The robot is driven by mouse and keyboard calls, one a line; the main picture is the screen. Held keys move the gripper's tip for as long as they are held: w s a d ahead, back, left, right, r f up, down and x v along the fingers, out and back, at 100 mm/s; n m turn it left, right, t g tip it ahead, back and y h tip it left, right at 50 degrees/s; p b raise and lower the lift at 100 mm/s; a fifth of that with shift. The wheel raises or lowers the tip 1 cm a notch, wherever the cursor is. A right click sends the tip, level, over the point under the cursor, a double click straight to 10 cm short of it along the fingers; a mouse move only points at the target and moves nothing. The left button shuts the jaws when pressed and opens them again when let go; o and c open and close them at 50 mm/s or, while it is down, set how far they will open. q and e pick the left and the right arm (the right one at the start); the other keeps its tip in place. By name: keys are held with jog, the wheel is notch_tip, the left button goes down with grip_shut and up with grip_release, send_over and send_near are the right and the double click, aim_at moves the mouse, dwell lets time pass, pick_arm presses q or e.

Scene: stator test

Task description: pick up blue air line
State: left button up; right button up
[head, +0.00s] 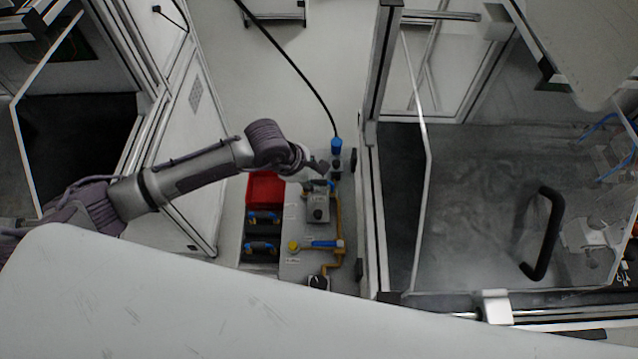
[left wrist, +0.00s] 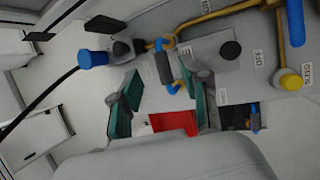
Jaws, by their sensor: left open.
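The air line shows as a black hose with a blue end fitting (head: 336,147), plugged in at the far end of the grey panel in the head view. In the left wrist view the blue fitting (left wrist: 94,58) is at upper left, with the black hose running off left and a dark connector on its other side. My left gripper (head: 320,167) is just left of and nearer than the fitting, apart from it. Its green-padded fingers (left wrist: 162,98) are spread with nothing between them. My right gripper is not in view.
The panel (head: 296,268) carries a grey box with a black knob (head: 318,214), yellow piping (head: 340,215), a blue valve handle (head: 323,243) and a yellow button (head: 294,246). A red bin (head: 265,188) stands left. A glass-doored enclosure with a black handle (head: 545,235) is close on the right.

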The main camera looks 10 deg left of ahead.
aim_at(318, 181)
pick_arm(q)
jog(key=p+x, duration=0.1)
jog(key=x, duration=0.2)
jog(key=shift+s+a+f, duration=0.1)
jog(key=shift+f, duration=0.55)
jog(key=shift+c, duration=0.3)
jog(key=c, duration=0.8)
grip_shut()
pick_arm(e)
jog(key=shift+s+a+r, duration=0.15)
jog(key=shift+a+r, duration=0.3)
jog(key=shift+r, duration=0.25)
